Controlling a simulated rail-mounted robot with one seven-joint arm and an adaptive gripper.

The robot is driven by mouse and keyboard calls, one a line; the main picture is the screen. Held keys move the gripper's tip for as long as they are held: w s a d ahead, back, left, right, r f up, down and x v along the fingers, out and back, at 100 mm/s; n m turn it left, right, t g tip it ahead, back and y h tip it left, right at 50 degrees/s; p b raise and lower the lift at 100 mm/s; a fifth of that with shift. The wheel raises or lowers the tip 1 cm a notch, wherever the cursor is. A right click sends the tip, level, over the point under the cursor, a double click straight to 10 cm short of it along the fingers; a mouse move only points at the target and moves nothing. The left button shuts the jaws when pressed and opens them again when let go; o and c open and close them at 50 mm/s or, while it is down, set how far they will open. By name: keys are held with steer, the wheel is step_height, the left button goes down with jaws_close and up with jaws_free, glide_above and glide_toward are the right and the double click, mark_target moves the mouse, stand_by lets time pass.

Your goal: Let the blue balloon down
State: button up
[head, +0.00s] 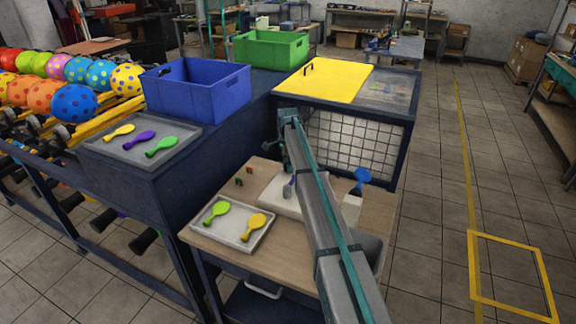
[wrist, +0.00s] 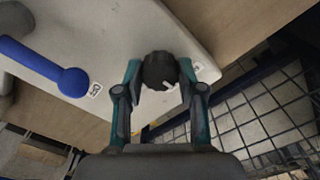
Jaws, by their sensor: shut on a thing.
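In the wrist view my gripper (wrist: 160,76) has its two fingers on either side of a round black knob (wrist: 159,68) with a pale pointer mark, and is shut on it. The knob sits on a pale machine housing (wrist: 120,25). A blue rod with a rounded end (wrist: 72,82) lies to the left, beside a small label. My arm hides the fingers and knob in that view.
The wooden workbench (head: 330,208) carries a tray (head: 218,239) with a green and a yellow balloon. A second tray (head: 105,147) holds several flat balloons. Blue (head: 198,95) and green (head: 270,48) crates stand behind. A mesh-sided stand (head: 345,140) closes off the back.

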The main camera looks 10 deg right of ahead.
steer(key=shift+n, duration=0.3)
steer(key=n+b, duration=0.2)
steer(key=n, duration=0.1)
steer(key=shift+f+n, duration=0.1)
steer(key=shift+n, duration=0.2)
steer(key=n+b, duration=0.1)
steer(key=n, duration=0.3)
steer(key=shift+n+b, duration=0.3)
steer(key=n+b, duration=0.1)
steer(key=n, duration=0.3)
steer(key=shift+n+b, duration=0.4)
steer(key=shift+n, duration=2.1)
steer(key=o, duration=1.1)
steer(key=shift+o, duration=0.2)
